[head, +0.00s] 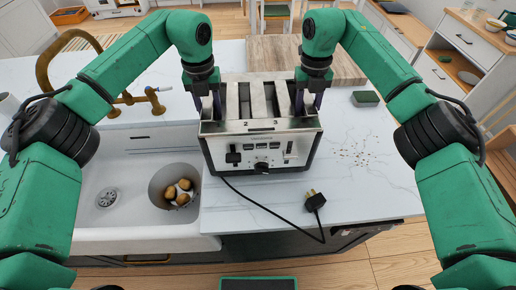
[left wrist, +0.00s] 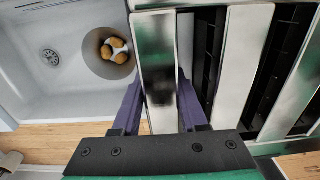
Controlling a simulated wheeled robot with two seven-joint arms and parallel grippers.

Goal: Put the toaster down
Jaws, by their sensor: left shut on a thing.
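The silver toaster (head: 262,150) is in the middle of the head view, upright, with its slots up and its dials facing me. Its left part is over the sink's right edge; I cannot tell whether its base touches the counter. My left gripper (head: 217,106) is shut on the top of its left wall. In the left wrist view my left gripper (left wrist: 160,108) has a purple finger on each side of that metal strip of the toaster (left wrist: 156,60). My right gripper (head: 308,103) is at the top of the right wall, its grip unclear.
The toaster's black cord runs to a plug (head: 314,200) near the counter's front edge. A white sink (head: 130,215) with a bowl of brown round items (head: 176,190) lies left. A wooden board (head: 345,66) is behind. Crumbs (head: 357,155) and a dark sponge (head: 365,98) lie right on mostly free counter.

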